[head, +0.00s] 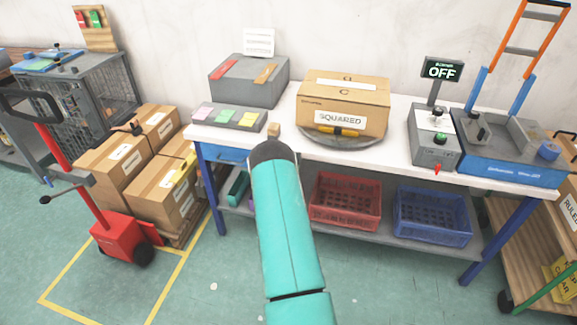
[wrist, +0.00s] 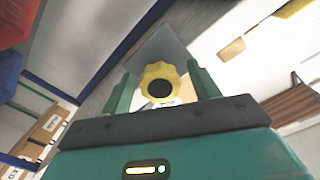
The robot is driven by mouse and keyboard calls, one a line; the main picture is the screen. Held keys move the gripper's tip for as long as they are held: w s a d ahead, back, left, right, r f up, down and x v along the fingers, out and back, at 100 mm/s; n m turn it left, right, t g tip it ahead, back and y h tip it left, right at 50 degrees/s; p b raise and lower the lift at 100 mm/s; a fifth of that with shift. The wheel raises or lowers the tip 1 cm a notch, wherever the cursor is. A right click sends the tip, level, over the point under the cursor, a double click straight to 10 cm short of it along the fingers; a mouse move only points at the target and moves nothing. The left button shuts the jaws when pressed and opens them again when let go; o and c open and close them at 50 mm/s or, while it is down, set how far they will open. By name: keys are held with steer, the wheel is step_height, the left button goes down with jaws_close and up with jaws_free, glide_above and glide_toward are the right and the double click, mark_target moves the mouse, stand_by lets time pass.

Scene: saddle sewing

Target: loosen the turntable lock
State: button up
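A yellow scalloped knob (wrist: 160,83) with a black centre shows in the wrist view, between the two fingers of my gripper (wrist: 161,88). The fingers are apart, with a narrow gap on each side of the knob; I cannot tell how far the knob lies beyond the tips. In the head view, the round grey turntable (head: 345,143) sits on the white bench under a cardboard box marked SQUARED (head: 345,97). A yellow and black piece (head: 338,131) shows at the box's lower front.
The bench (head: 395,155) also bears a grey box (head: 250,83), a control box with a red lever (head: 434,140), an OFF sign (head: 442,69) and a blue machine (head: 510,150). Red (head: 345,200) and blue (head: 432,217) crates are below. A red pallet jack (head: 120,236) stands left.

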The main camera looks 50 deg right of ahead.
steer(key=shift+a, duration=0.15)
steer(key=v, duration=1.3)
steer(key=shift+s+a, duration=0.2)
